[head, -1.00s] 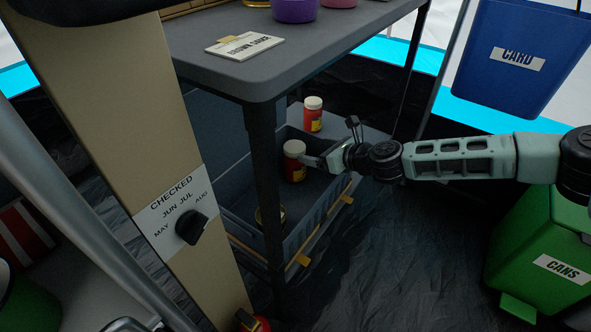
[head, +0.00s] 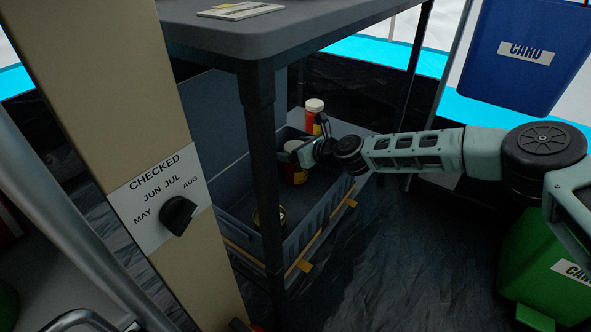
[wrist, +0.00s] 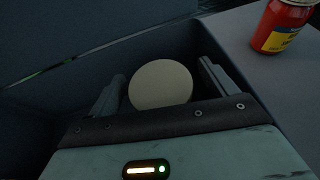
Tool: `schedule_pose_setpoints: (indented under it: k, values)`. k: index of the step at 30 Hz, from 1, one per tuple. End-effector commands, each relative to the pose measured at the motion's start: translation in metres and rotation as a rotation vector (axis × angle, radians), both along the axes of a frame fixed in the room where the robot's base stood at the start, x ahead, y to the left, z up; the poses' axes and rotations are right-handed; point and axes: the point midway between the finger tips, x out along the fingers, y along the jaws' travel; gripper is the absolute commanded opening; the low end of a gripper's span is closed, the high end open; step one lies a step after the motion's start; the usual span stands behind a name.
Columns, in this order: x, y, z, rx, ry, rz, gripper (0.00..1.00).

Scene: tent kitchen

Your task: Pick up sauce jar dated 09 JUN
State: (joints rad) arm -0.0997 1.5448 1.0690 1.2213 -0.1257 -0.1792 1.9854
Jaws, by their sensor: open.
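A red jar with a pale lid and yellow label (head: 294,171) stands in the grey crate (head: 318,226) under the table. In the wrist view its round pale lid (wrist: 160,85) shows between the two fingers. My gripper (wrist: 162,72) is open, one finger on each side of the lid; I cannot tell whether either touches. In the head view my gripper (head: 304,153) is at the jar's right and partly covers it. A second red jar with a white lid (head: 313,114) stands behind, outside the crate; it also shows in the wrist view (wrist: 283,25). No date is readable on either jar.
Another round item with a yellowish rim (head: 268,216) lies in the crate, partly behind the table leg (head: 262,150). The tabletop (head: 300,25) overhangs the crate. A post with a "CHECKED" month dial (head: 178,214) stands left. Blue (head: 520,75) and green bins (head: 540,250) are right.

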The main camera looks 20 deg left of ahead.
Motion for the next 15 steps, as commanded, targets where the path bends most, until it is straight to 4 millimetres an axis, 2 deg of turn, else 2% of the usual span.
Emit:
schedule_pose_setpoints:
  k: [3,12,15]
  values:
    - [0.0000,-0.0003,0.0007,0.000,0.000,0.000,0.84]
    - [0.0001,-0.0005,0.0005,0.000,0.000,-0.001,0.01]
    - [0.0006,-0.0003,0.0025,0.002,-0.003,-0.001,0.00]
